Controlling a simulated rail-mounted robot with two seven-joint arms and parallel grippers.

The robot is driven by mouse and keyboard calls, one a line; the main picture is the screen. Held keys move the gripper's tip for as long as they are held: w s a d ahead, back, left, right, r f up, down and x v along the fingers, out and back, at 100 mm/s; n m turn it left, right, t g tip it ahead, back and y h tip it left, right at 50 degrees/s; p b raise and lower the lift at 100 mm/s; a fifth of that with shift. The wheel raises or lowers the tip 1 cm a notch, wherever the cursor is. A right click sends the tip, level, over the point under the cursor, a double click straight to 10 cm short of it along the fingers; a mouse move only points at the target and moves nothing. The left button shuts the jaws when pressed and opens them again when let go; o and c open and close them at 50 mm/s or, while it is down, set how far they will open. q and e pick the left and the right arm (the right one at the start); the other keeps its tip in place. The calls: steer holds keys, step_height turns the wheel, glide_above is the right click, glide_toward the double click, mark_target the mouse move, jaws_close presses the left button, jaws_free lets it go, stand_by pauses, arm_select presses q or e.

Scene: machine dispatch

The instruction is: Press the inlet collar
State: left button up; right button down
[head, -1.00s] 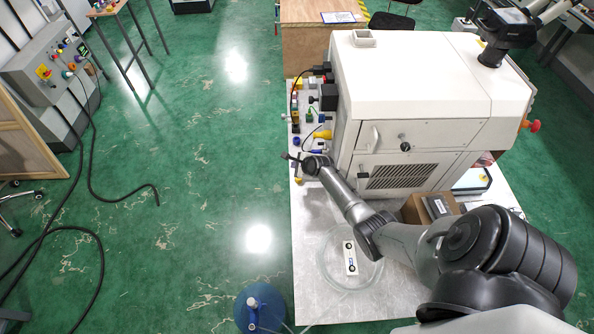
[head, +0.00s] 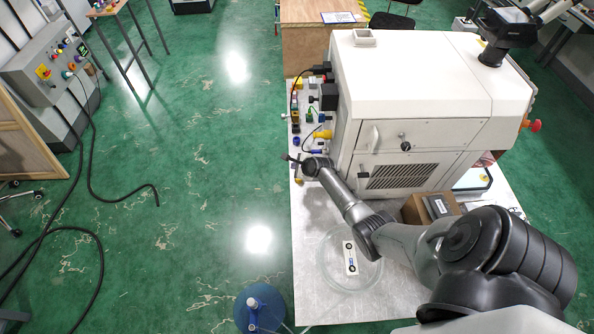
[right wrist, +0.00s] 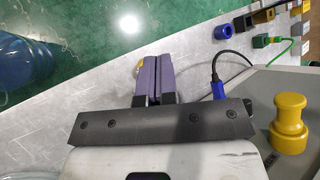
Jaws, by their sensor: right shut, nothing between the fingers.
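My right gripper (head: 290,157) is at the left edge of the table, beside the lower left of the white machine (head: 430,80). In the right wrist view its purple fingers (right wrist: 154,80) are shut together with nothing between them. A small yellowish part (right wrist: 139,66) shows just past the fingers, mostly hidden by them. A blue ring-shaped part (right wrist: 222,32) stands apart on the table, and a blue plug (right wrist: 217,89) with a black cable is right of the fingers. I cannot tell which part is the inlet collar. My left gripper is not in view.
A yellow knob (right wrist: 291,122) stands near the machine's side. Several small fittings line the machine's left side. A coiled clear hose (head: 326,272) lies on the table (head: 400,300). A blue container (head: 260,310) stands on the floor left of it.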

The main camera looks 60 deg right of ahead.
steer(key=shift+f, duration=0.2)
steer(key=shift+f+b, duration=0.45)
stand_by(0.5)
steer(key=shift+f, duration=0.25)
stand_by(0.4)
steer(key=shift+r, duration=0.2)
steer(key=shift+r+p, duration=1.15)
steer(key=shift+p, duration=0.1)
